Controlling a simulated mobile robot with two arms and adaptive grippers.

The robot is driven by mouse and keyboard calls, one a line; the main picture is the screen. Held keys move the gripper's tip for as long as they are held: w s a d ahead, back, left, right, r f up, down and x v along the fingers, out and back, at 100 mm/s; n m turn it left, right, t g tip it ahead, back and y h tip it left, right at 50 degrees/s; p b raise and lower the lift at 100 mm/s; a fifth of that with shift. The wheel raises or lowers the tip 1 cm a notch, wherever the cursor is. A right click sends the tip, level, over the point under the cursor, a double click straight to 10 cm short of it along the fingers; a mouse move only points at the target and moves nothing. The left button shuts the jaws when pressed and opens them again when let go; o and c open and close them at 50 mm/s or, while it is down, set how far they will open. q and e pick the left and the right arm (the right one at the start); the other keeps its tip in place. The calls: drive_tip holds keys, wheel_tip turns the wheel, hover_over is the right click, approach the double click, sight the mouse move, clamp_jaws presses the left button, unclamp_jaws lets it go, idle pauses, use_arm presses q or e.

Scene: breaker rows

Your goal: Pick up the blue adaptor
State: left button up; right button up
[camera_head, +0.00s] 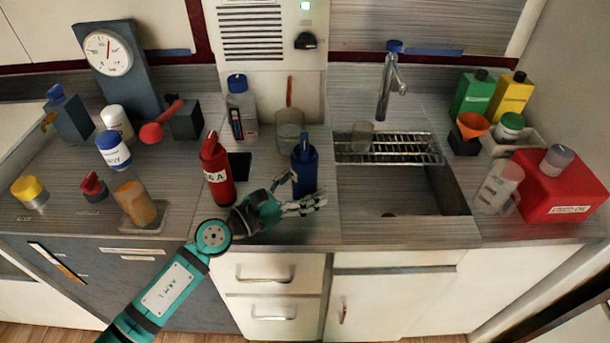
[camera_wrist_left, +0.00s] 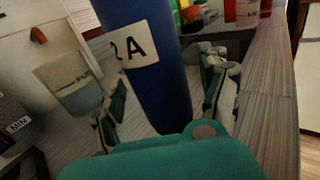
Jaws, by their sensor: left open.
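The blue adaptor (camera_head: 304,167) is an upright dark blue cylinder with a handle-like top. It stands on the counter left of the sink. My left gripper (camera_head: 304,192) is open, low at its near side, with one finger toward each side of it. In the left wrist view the blue adaptor (camera_wrist_left: 166,95) has a white label ending in "A" and rises between the fingers of the gripper (camera_wrist_left: 165,105). Gaps show between it and the fingers, and its lower end is hidden behind the green gripper body. My right gripper is not in view.
A red labelled cylinder (camera_head: 216,170) stands to the left, behind my left wrist. A clear beaker (camera_head: 290,131) is behind the adaptor. The sink (camera_head: 440,190) with its wire rack (camera_head: 388,148) is to the right. The counter's front edge runs just below my gripper.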

use_arm(q)
drive_tip(key=shift+w+d, duration=0.15)
drive_tip(key=shift+d, duration=0.1)
drive_tip(key=shift+r, duration=0.1)
clamp_jaws()
idle(0.3)
